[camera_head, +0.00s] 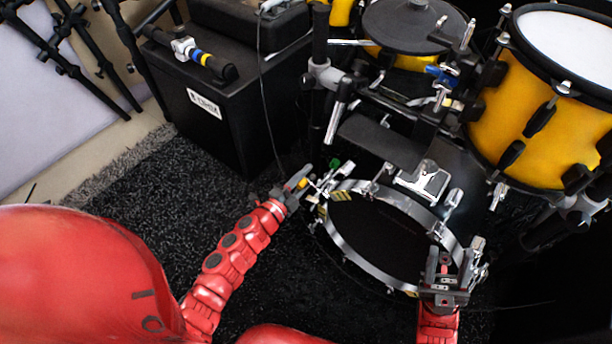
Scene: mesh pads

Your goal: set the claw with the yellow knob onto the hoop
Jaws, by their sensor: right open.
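The hoop (437,221) is the shiny metal ring on the front of the drum, low and right of centre. The claw with the yellow knob (302,184) is small and partly hidden at the tips of my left gripper (299,182), which looks shut on it. They are at the hoop's upper left edge. I cannot tell whether the claw touches the hoop. A claw with a green knob (334,164) is just right of it. My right gripper (445,268) is open at the hoop's lower right edge, near a metal claw there.
Yellow drums (540,125) and a dark cymbal pad (414,24) stand behind on a metal rack. A black amplifier box (215,110) is at the back left. Dark carpet (150,200) is clear left of my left arm.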

